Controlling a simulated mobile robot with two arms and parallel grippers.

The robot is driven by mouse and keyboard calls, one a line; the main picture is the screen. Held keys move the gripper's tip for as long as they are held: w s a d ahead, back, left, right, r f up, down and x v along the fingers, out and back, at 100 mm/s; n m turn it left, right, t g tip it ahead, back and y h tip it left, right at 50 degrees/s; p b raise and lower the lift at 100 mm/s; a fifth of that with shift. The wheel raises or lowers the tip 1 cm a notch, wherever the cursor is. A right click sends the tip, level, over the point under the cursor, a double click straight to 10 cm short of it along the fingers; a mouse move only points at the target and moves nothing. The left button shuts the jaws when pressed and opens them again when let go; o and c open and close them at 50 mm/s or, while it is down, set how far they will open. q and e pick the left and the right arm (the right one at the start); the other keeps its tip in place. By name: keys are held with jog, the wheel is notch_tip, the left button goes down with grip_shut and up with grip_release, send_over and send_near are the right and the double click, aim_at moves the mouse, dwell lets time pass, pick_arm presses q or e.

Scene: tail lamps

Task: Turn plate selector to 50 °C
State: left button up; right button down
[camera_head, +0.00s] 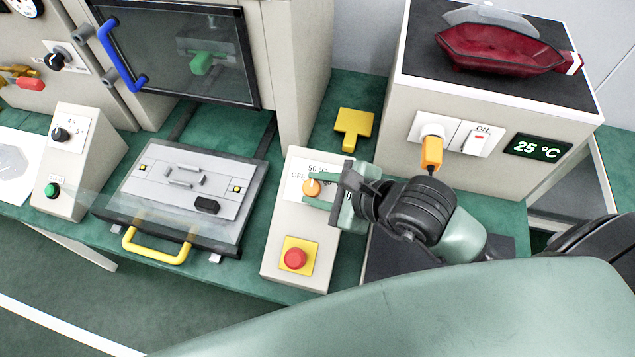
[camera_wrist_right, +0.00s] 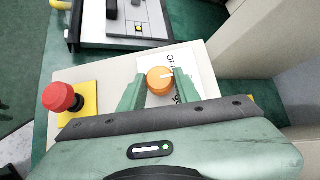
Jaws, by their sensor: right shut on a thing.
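The plate selector is an orange round knob (camera_head: 311,188) on a sloped cream control box. My right gripper (camera_head: 322,190) is shut on the knob. In the right wrist view, its two green fingers stand on either side of the orange knob (camera_wrist_right: 159,82). A white pointer mark on the knob faces the label side, near the "OFF" print. A display (camera_head: 537,148) on the heater box reads "25 °C". My left gripper is not in view.
A red emergency button (camera_head: 295,258) on a yellow plate sits below the knob. A fixture with a yellow handle (camera_head: 157,246) lies left. A yellow block (camera_head: 353,126) lies behind the control box.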

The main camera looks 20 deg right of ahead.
dwell(0.3)
jog(key=c, duration=1)
grip_release()
jog(key=p+v, duration=0.7)
jog(key=p, duration=0.2)
jog(key=shift+s+d+r, duration=0.1)
jog(key=shift+s+r, duration=0.1)
jog(key=shift+s, duration=0.1)
